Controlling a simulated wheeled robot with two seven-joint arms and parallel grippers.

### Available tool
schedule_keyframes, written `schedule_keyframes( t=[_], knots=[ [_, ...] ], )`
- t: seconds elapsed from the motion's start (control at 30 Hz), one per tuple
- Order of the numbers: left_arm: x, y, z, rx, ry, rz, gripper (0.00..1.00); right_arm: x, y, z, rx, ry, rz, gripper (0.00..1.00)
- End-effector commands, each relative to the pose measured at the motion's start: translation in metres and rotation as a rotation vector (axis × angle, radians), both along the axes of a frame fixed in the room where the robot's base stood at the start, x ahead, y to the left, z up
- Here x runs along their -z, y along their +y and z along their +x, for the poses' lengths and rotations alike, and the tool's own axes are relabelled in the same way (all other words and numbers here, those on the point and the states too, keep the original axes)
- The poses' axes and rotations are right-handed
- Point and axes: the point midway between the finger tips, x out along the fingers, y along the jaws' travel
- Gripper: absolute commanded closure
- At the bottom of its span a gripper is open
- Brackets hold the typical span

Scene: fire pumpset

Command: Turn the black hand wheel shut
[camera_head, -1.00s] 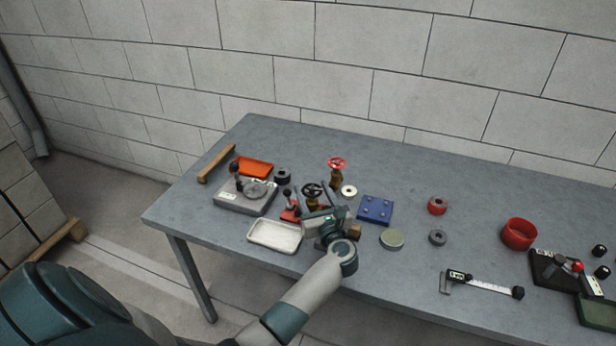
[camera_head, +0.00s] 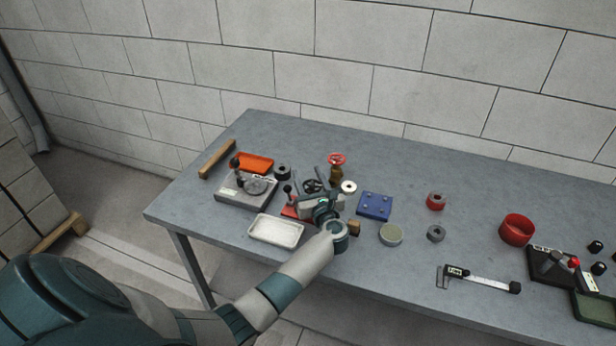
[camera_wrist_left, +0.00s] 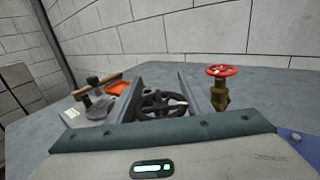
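The black hand wheel (camera_head: 312,186) is on a valve near the middle of the table, and my left gripper partly covers it in the head view. In the left wrist view the black hand wheel (camera_wrist_left: 161,104) lies between the two fingers of my left gripper (camera_wrist_left: 160,88). The fingers stand apart, one on each side of the wheel, and I cannot tell whether they touch its rim. In the head view my left gripper (camera_head: 314,196) is just in front of the wheel. The valve body under the wheel is hidden. My right gripper is not in view.
A red-wheeled brass valve (camera_head: 337,167) stands close behind to the right. A grey fixture (camera_head: 246,191), a white tray (camera_head: 276,231), an orange tray (camera_head: 255,163) and a blue plate (camera_head: 374,206) surround the spot. A caliper (camera_head: 480,281) lies at right.

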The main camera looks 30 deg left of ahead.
Motion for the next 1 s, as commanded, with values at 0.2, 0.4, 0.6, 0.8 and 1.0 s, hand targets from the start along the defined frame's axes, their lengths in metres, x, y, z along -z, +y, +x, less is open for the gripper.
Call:
schedule_keyframes(
  t=[0.2, 0.4, 0.6, 0.8, 1.0],
  knots=[
    [0.000, 0.000, 0.000, 0.013, 0.000, 0.000, 0.77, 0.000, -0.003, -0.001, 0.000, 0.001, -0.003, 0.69],
    [0.001, -0.002, 0.001, 0.073, 0.001, 0.001, 0.77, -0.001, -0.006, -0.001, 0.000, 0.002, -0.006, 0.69],
    [0.000, -0.005, 0.004, 0.189, 0.002, 0.001, 0.77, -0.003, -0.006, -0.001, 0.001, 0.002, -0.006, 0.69],
    [0.000, -0.010, 0.008, 0.352, 0.004, 0.002, 0.77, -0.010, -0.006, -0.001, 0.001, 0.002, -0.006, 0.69],
    [0.000, -0.017, 0.011, 0.529, 0.004, 0.002, 0.77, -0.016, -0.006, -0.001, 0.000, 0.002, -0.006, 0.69]
  ],
)
